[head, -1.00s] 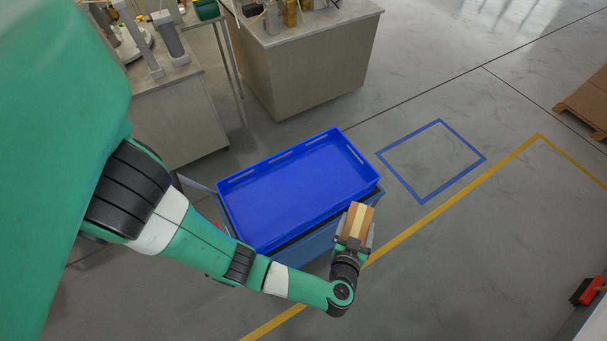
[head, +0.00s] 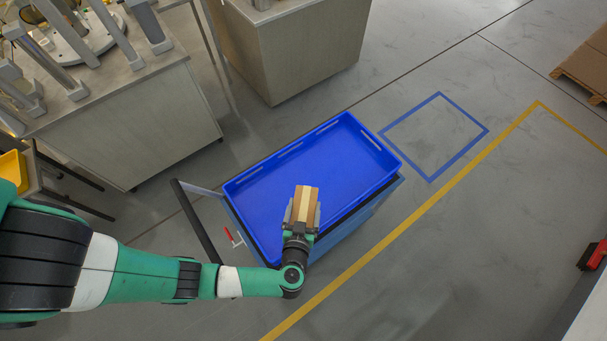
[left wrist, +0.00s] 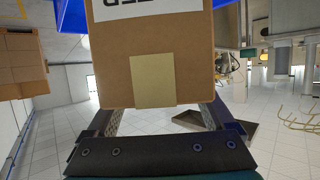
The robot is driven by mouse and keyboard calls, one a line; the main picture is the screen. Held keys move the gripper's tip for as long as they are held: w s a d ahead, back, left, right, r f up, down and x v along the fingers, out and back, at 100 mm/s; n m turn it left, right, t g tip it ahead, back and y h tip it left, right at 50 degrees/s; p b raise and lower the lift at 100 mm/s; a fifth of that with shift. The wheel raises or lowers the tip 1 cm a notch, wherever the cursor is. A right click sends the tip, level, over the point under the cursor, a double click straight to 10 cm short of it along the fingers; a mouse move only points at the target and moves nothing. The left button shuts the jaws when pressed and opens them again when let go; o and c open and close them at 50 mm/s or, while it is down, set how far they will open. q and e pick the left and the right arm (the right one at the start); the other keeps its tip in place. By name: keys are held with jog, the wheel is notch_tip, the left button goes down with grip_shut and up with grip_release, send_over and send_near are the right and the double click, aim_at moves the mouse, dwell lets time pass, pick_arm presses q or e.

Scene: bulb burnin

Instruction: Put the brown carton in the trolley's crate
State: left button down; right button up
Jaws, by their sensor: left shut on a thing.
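The brown carton (head: 306,203) has a pale tape strip down its middle. My left gripper (head: 301,218) is shut on it. In the head view the carton overlaps the near part of the blue crate (head: 262,190); its height above the crate floor is hard to tell. The crate's visible floor is empty. It sits on the blue trolley (head: 350,218), which has a dark handle bar at its left. In the left wrist view the carton (left wrist: 152,60) fills the upper middle between the two fingers, with part of a white label showing. My right gripper is not in view.
Grey workbenches (head: 130,120) with equipment stand behind and left of the trolley. A blue floor square (head: 433,137) and a yellow line (head: 420,212) mark the floor at right. Stacked cardboard boxes on a pallet (head: 585,68) are at far right. Floor right of the trolley is clear.

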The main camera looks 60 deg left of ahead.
pick_arm(q)
jog(key=a+f+b, duration=0.8)
jog(key=a+f, duration=0.5)
jog(key=shift+s+a, duration=0.15)
jog(key=shift+s, duration=0.05)
grip_release()
jog(key=p+v, duration=0.4)
jog(key=v, duration=0.8)
